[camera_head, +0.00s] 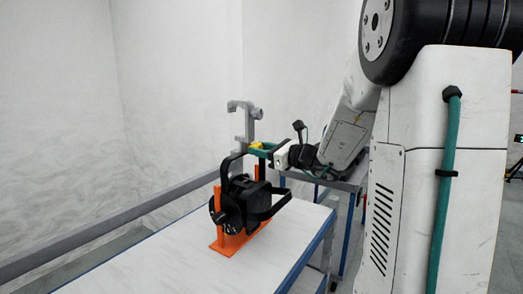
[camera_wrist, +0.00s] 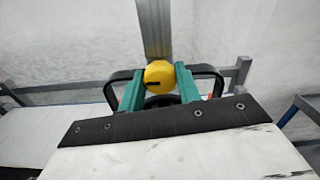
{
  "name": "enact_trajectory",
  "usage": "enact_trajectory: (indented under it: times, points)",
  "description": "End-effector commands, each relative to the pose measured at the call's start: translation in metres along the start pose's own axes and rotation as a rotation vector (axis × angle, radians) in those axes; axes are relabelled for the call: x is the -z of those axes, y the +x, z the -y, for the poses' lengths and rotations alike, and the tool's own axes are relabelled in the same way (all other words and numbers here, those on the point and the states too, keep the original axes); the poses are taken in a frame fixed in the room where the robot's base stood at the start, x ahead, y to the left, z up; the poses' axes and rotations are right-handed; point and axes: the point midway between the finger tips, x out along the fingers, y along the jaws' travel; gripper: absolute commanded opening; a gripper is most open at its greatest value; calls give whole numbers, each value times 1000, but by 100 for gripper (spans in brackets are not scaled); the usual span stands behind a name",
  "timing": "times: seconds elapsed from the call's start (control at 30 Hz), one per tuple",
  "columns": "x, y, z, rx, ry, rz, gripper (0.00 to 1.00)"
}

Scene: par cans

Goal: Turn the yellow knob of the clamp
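The yellow knob (camera_head: 256,146) is on the grey clamp (camera_head: 243,118), above the black par can (camera_head: 243,193). In the wrist view the round face of the knob (camera_wrist: 159,74) has a dark mark low on its left side. My gripper (camera_head: 266,151) comes in from the right at knob height. In the wrist view its two green fingers (camera_wrist: 160,80) stand one on each side of the knob, very close to its edges. I cannot tell whether they press on it. The grey clamp post (camera_wrist: 154,28) rises behind the knob.
The par can's black yoke (camera_wrist: 205,72) arches behind my fingers. An orange stand (camera_head: 219,247) holds the par can on a white table (camera_head: 160,262) with blue edges. A grey rail (camera_head: 110,232) runs behind it. Bare table lies left and front.

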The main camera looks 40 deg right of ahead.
Motion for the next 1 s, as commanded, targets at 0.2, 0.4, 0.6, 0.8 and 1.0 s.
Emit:
enact_trajectory:
  times: [0.2,0.4,0.6,0.8,1.0]
  points:
    - [0,0,0,0,-35,0,11]
    - [0,0,0,0,-141,0,11]
    - [0,0,-1,0,-288,0,11]
    - [0,0,-1,0,-426,0,11]
    - [0,0,-1,-1,-524,0,11]
